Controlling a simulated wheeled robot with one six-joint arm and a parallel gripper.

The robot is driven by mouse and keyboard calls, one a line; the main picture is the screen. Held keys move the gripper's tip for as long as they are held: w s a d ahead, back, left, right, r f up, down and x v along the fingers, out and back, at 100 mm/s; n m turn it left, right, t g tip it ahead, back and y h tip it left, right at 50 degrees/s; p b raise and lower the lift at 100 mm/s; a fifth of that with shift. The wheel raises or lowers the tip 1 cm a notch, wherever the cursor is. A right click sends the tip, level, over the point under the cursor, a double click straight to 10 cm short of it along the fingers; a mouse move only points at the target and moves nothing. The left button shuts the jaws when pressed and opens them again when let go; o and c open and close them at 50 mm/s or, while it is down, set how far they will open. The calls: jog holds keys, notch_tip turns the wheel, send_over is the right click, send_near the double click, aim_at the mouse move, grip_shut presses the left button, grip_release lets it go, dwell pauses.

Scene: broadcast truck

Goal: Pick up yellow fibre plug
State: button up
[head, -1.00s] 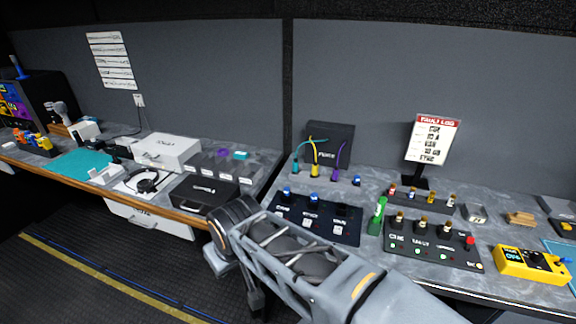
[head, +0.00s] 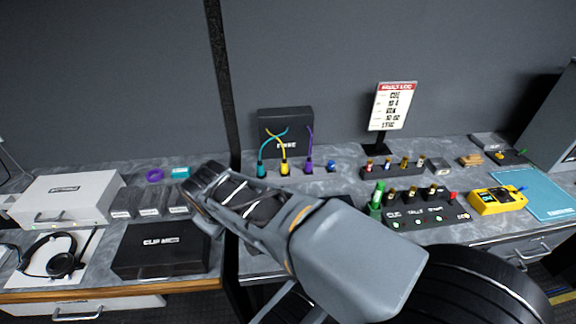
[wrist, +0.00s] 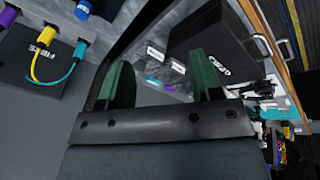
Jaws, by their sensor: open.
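The yellow fibre plug (head: 285,168) stands upright on the bench in front of the black fibre box (head: 285,128), its yellow cable running up to the box. A teal plug (head: 261,168) is to its left and a purple plug (head: 308,166) to its right. The yellow plug (wrist: 47,37) also shows at the upper left of the wrist view, well to the side of my fingers. My gripper (wrist: 162,78) is open, with two green fingers and nothing between them. In the head view its fingertips are hidden, and my arm end is left of the plugs.
A blue plug (head: 331,166) stands right of the purple one. Further right are a green cylinder (head: 376,199), a black panel (head: 428,214) and a yellow meter (head: 497,201). A black case (head: 160,250) and white box (head: 66,198) are at left. A dark post stands behind my arm.

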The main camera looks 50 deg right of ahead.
jog(key=w+d+f+n+g+h+b, duration=0.1)
jog(key=w+d+f+n+h, duration=0.2)
jog(key=d, duration=0.4)
jog(key=w+d+f+n+g+h, duration=0.1)
jog(key=w+d+n+h, duration=0.1)
jog(key=d+n+h, duration=0.3)
jog(key=n+t+h+b, duration=0.1)
jog(key=n+h, duration=0.2)
jog(key=n, duration=0.7)
send_near(283, 163)
jog(key=shift+n+t, duration=0.3)
jog(key=x, duration=0.4)
jog(key=shift+d+f, duration=0.1)
jog(key=shift+f, duration=0.1)
jog(key=shift+s+p+x, duration=0.2)
jog(key=shift+p+x, duration=0.5)
jog(key=shift+x, duration=2.6)
jog(key=c, duration=1)
